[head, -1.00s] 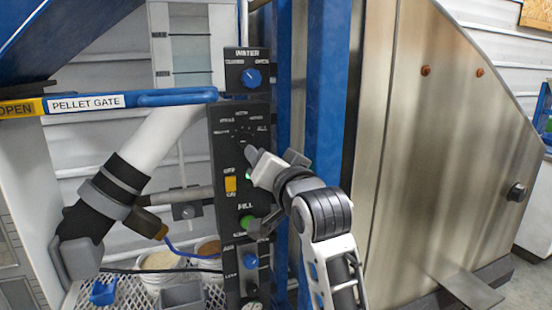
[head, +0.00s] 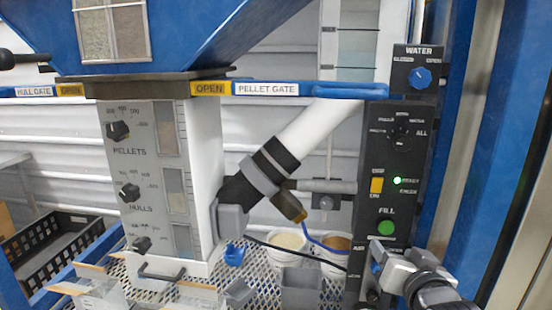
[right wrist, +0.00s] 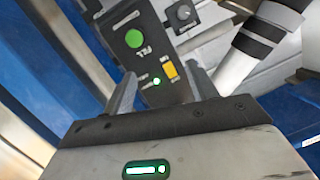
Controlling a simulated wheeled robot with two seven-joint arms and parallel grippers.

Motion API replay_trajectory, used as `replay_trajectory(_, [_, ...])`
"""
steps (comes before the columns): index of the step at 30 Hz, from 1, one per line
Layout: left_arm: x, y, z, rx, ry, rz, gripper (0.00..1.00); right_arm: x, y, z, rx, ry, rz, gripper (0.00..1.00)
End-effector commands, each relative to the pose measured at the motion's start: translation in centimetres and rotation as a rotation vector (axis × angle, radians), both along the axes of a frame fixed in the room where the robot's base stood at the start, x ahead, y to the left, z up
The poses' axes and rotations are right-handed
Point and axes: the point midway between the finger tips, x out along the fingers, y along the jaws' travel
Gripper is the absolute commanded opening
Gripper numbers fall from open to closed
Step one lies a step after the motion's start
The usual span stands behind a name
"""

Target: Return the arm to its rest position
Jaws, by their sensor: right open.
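My right gripper (head: 378,258) is at the lower right of the head view, in front of the lower part of the black control panel (head: 410,160). Its jaws are open with nothing visible between them. In the right wrist view the two fingers (right wrist: 160,88) stand apart, with the panel beyond them. The green FILL button (head: 386,228) is just above the gripper in the head view and also shows in the right wrist view (right wrist: 134,38). A small green light (head: 397,181) is lit beside the yellow switch (head: 376,185). My left gripper is out of view.
The blue water knob (head: 421,77) is above the panel. The pellet gate bar (head: 300,90) crosses left of it. A white pipe with a black elbow (head: 245,195), buckets (head: 288,250) and a grey bin (head: 302,290) are left of the gripper. A blue post (head: 500,140) stands to the right.

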Motion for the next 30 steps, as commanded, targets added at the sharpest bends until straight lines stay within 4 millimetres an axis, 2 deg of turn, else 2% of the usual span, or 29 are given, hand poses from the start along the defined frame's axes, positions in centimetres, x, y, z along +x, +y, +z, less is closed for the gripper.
replay_trajectory(1, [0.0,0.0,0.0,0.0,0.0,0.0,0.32,-1.4,0.9,-4.4,-0.046,0.068,0.039,0.57])
replay_trajectory(3, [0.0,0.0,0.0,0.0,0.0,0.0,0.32,-3.5,2.1,-9.2,-0.104,0.134,0.095,0.57])
replay_trajectory(5, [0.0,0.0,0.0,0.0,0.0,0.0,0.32,-5.8,3.1,-13.2,-0.146,0.19,0.144,0.57])
replay_trajectory(6, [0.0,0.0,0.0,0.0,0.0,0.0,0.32,-7.5,3.7,-15.6,-0.171,0.224,0.178,0.57])
replay_trajectory(9, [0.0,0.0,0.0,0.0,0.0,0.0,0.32,-12.1,5.2,-21.0,-0.222,0.302,0.257,0.57])
replay_trajectory(12, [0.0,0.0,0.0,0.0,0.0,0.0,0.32,-16.6,6.4,-24.8,-0.256,0.362,0.324,0.57])
replay_trajectory(15, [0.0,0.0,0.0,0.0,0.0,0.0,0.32,-19.9,7.2,-27.2,-0.277,0.4,0.373,0.57])
replay_trajectory(19, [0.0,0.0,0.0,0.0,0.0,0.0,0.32,-22.3,7.7,-28.5,-0.289,0.424,0.404,0.57])
replay_trajectory(30, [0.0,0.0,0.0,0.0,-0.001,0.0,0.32,-22.6,7.9,-28.7,-0.29,0.427,0.408,0.57])
